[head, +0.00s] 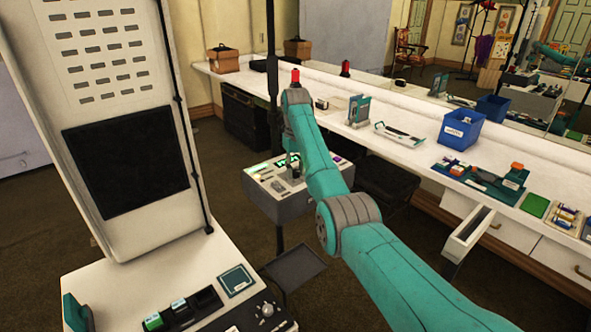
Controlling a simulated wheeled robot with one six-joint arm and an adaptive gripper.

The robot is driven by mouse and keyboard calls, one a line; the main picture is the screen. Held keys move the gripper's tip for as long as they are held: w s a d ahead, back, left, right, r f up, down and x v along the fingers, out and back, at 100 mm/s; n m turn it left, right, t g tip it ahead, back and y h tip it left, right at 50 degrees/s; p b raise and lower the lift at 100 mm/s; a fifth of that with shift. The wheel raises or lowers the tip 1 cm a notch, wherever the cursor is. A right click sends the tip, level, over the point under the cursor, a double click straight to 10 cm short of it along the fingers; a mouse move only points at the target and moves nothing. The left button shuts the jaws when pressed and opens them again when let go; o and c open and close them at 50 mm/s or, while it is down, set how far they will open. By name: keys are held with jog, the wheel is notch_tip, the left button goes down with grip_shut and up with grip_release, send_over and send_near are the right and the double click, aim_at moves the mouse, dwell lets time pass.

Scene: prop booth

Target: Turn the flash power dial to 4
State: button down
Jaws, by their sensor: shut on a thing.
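A grey control box (285,210) stands on a thin post left of the middle, with green lit displays and small controls on its sloped top. My teal arm reaches over it from the lower right and bends down to the box top. My gripper (293,172) is small and dark in this view, low at the panel, and shut on a control there, which I take to be the flash power dial. The dial itself is hidden by the gripper and arm, so its pointer and number marks cannot be read.
A white console (100,285) with a tall panel fills the left front. A dark tray (296,267) juts out below the box. The long white counter (400,155) behind holds a blue bin (472,122) and several tools. A drawer (468,232) stands open at the right.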

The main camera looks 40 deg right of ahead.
aim_at(295, 171)
jog(key=shift+n, duration=0.9)
jog(key=c, duration=0.8)
grip_release()
jog(key=shift+c, duration=0.2)
jog(key=m, duration=0.4)
notch_tip(295, 171, up, 11)
jog(key=shift+m, duration=0.4)
jog(key=shift+f, duration=0.15)
